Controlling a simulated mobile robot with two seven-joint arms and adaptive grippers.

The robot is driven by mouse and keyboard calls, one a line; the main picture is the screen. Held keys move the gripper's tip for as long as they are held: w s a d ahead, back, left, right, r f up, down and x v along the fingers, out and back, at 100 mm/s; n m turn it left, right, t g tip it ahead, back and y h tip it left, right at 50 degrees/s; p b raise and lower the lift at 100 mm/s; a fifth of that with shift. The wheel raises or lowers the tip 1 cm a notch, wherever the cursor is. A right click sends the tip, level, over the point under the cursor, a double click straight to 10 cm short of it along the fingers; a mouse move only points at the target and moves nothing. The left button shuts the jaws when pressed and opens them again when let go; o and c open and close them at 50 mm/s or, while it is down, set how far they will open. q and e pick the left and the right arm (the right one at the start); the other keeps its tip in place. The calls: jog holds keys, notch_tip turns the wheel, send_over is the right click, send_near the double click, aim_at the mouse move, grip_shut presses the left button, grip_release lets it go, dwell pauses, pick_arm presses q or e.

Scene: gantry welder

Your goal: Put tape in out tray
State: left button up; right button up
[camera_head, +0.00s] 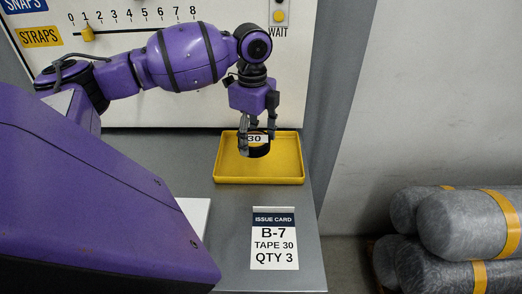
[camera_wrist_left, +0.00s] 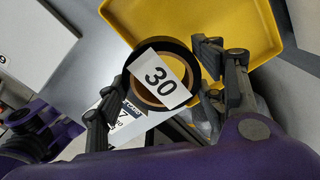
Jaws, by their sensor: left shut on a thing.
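A black roll of tape (camera_head: 259,149) with a white "30" label is held in my left gripper (camera_head: 257,145). In the head view it appears in front of the yellow tray (camera_head: 229,168); whether it touches the tray floor I cannot tell. In the left wrist view the tape (camera_wrist_left: 135,61) sits between the two fingers of the left gripper (camera_wrist_left: 171,95), label facing the camera, and the tray (camera_wrist_left: 262,22) lies beyond it. The tray shows no other item in it. My right gripper is in neither view.
An issue card (camera_head: 274,240) reading "B-7 TAPE 30 QTY 3" stands in front of the tray on the grey bench (camera_head: 232,236). A panel with a numbered slider (camera_head: 87,33) is behind. Grey cylinders (camera_head: 470,222) with yellow bands are stacked at right, beyond the bench edge.

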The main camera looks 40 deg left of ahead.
pick_arm(q)
jog(key=w+a+f, duration=0.1)
jog(key=w+f, duration=0.1)
jog(key=w+a+f, duration=0.1)
jog(key=w+f, duration=0.1)
jog(key=w+a+f, duration=0.1)
jog(key=w+f, duration=0.1)
jog(key=shift+w+a+f+b, duration=0.1)
jog(key=shift+a+f+b, duration=0.2)
jog(key=shift+b, duration=0.1)
jog(key=shift+w+a+f, duration=0.15)
jog(key=shift+f, duration=1.55)
jog(key=o, duration=1.2)
jog(key=shift+f, duration=0.15)
notch_tip(320, 180, up, 12)
